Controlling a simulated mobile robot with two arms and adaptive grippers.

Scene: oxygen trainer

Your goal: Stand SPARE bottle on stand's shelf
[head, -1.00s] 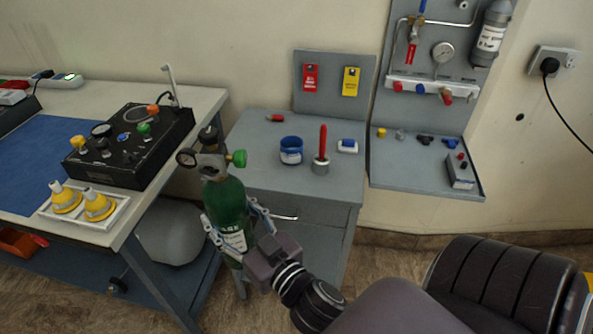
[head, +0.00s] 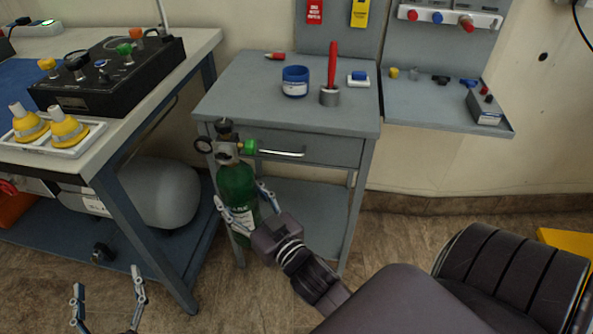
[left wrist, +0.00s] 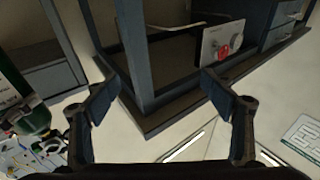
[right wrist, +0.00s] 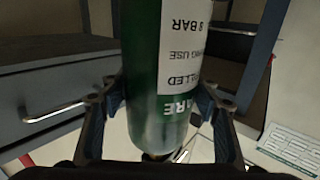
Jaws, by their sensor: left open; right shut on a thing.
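The green SPARE bottle (head: 236,188) is upright, with a regulator (head: 228,149) on its top. It is in front of the grey stand (head: 285,110), at the drawer's left end. My right gripper (head: 240,208) is shut around the bottle's lower body; the right wrist view shows its fingers beside the labelled green bottle (right wrist: 165,75). The stand's lower shelf (head: 300,208) shows below the drawer, partly hidden by the bottle and my right arm. My left gripper (head: 108,290) is open and empty at the lower left; its spread fingers (left wrist: 165,95) also show in the left wrist view.
The workbench (head: 125,107) with a black control box (head: 105,75) and yellow fittings stands left of the stand. A large grey cylinder (head: 160,192) lies under it. A blue cup (head: 295,82) and a red-handled tool (head: 331,80) stand on the stand's top.

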